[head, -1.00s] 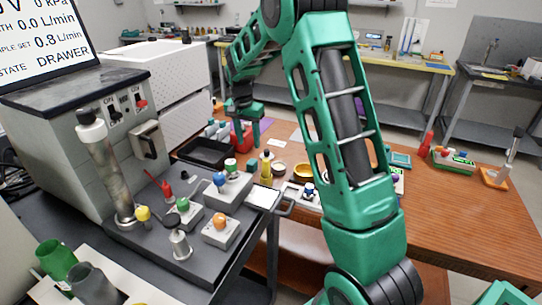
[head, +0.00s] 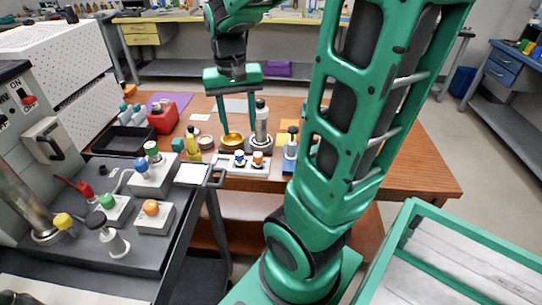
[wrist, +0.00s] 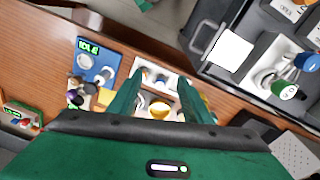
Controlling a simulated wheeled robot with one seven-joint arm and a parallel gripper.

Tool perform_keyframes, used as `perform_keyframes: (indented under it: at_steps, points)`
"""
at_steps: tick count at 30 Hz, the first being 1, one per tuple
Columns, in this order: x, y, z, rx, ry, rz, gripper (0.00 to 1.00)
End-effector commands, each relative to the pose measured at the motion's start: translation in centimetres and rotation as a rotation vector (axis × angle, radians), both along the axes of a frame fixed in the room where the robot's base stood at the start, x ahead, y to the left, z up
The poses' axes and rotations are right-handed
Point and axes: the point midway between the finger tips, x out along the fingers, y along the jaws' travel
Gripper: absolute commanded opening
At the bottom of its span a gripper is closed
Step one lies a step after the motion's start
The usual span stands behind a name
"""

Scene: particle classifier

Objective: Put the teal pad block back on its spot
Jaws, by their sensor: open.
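A small teal block (head: 177,145), which looks like the teal pad block, sits on the wooden bench left of a yellow bottle, near the black tray. My gripper (head: 240,128) is open and empty, pointing down over the bench to the right of the block. Its fingers are near a gold bowl (head: 232,140) and a grey-capped bottle (head: 261,122). In the wrist view the open fingers (wrist: 160,88) frame the bowl and a white tray. I cannot make out the teal block for sure in the wrist view, nor clearly tell which spot is its own.
A black tray (head: 121,140) and a red container (head: 162,117) stand at the bench's left. The yellow bottle (head: 192,140) is close to the block. A white rack (head: 244,164) lies at the front edge. A dark cart with knobbed blocks (head: 154,176) stands in front.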

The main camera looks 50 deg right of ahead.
Motion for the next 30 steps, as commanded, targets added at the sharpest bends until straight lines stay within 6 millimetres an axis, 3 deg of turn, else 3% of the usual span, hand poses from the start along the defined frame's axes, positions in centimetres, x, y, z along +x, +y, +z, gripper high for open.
perform_keyframes:
  at_steps: [1,6,12,17,30]
  points:
    - [-2.3,0.2,0.0,0.009,-0.001,0.014,0.45]
    - [-8.6,1.4,-0.9,0.04,0.009,0.083,0.45]
    - [-13.0,2.4,-2.1,0.067,0.014,0.137,0.45]
    - [-14.1,2.7,-2.5,0.074,0.015,0.152,0.45]
    - [-14.0,2.7,-2.5,0.074,0.017,0.153,0.45]
